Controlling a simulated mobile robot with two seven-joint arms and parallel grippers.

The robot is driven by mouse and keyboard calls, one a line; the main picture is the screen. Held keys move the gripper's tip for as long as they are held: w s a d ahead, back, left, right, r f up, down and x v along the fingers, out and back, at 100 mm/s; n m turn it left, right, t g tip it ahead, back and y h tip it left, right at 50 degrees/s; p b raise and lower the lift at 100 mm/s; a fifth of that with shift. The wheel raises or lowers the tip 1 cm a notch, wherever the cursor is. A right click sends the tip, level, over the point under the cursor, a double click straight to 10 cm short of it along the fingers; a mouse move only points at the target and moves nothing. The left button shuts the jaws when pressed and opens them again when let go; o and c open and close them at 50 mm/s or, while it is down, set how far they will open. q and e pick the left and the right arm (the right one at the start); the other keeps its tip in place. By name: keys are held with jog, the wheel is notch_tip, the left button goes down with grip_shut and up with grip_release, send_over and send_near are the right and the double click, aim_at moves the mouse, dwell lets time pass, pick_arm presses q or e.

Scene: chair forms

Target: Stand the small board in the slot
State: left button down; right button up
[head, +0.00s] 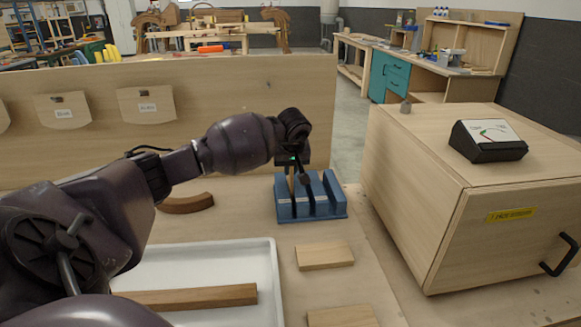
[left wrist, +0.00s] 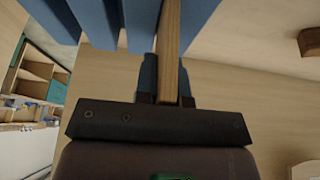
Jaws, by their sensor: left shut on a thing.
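The blue slotted rack (head: 325,210) stands on the workbench, with several upright walls and labels on its front. My left gripper (head: 298,177) is over the rack's left part, shut on the small board (head: 291,183). The board is a narrow strip of light wood, held upright at the leftmost slot. In the left wrist view the board (left wrist: 170,45) runs from the gripper (left wrist: 166,98) in between blue walls of the rack (left wrist: 195,25). I cannot tell whether its lower end touches the slot's floor. My right gripper is not in view.
A white tray (head: 262,262) holds a long wooden strip (head: 195,297). Two flat wooden pieces lie right of it, one nearer the rack (head: 325,256). A curved wooden piece (head: 186,203) lies left of the rack. A large wooden cabinet (head: 415,190) stands to the right.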

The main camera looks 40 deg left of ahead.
pick_arm(q)
jog(key=shift+f, duration=0.2)
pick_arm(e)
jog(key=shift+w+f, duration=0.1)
pick_arm(q)
jog(key=c, duration=1.2)
grip_release()
jog(key=shift+o, duration=0.4)
jog(key=v, duration=0.5)
jog(key=shift+a, duration=0.1)
jog(key=v, duration=0.5)
jog(key=shift+s+d+r, duration=0.15)
jog(key=shift+d+r, duration=0.05)
jog(key=shift+r, duration=0.2)
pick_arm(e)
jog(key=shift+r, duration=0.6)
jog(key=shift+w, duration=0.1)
